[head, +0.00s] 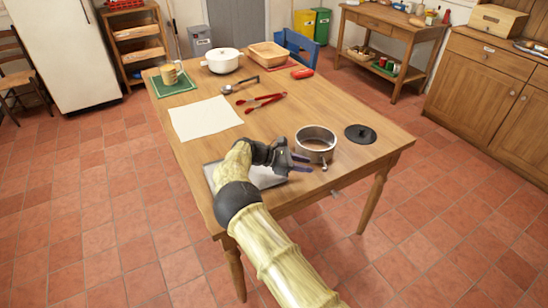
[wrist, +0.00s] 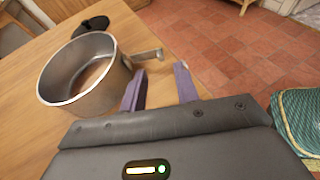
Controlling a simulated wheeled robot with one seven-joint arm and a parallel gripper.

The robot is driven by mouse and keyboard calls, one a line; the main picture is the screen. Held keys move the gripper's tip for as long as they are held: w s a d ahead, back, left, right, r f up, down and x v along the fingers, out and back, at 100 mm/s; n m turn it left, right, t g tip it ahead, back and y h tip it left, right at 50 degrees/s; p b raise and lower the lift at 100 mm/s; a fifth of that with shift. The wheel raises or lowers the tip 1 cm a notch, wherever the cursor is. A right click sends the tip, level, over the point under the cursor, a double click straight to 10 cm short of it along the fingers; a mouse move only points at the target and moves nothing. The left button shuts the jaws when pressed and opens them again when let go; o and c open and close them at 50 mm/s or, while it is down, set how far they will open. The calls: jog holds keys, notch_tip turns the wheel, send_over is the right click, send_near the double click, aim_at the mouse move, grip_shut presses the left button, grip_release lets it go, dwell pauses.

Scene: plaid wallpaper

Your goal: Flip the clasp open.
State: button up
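A round grey metal pan ring (head: 309,153) stands upright on the wooden table near its front right corner. It is at the left in the wrist view (wrist: 62,88). A small metal clasp (wrist: 147,56) sticks out from the ring's side, and it also shows in the head view (head: 324,167). Whether the clasp is latched is too small to tell. My gripper (wrist: 158,80) is open and empty, its two purple fingers apart. The fingers point toward the clasp, which lies just beyond the left finger in the wrist view. In the head view my gripper (head: 300,163) is left of the clasp.
A black lid (head: 361,134) lies right of the ring. A grey tray (head: 264,180) lies partly under my arm. The table edge is close in front.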

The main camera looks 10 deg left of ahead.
jog(key=v, duration=1.2)
jog(key=shift+a, duration=0.1)
jog(key=s+d+r+m+g+y, duration=0.1)
jog(key=s+d+m+g+y, duration=0.2)
jog(key=d, duration=0.7)
jog(key=d+r+m+g+y, duration=0.1)
jog(key=d+m+y, duration=0.4)
jog(key=d, duration=0.6)
jog(key=s+d+r+m+t+y, duration=0.1)
jog(key=s+m, duration=0.5)
jog(key=s, duration=0.7)
jog(key=s+d+m+t+y, duration=0.2)
jog(key=s+m+y, duration=0.2)
jog(key=s, duration=1)
jog(key=m, duration=0.2)
jog(key=shift+d+r+m+t, duration=0.2)
jog(key=shift+r+m+t, duration=0.1)
jog(key=shift+r, duration=0.1)
jog(key=shift+a, duration=0.1)
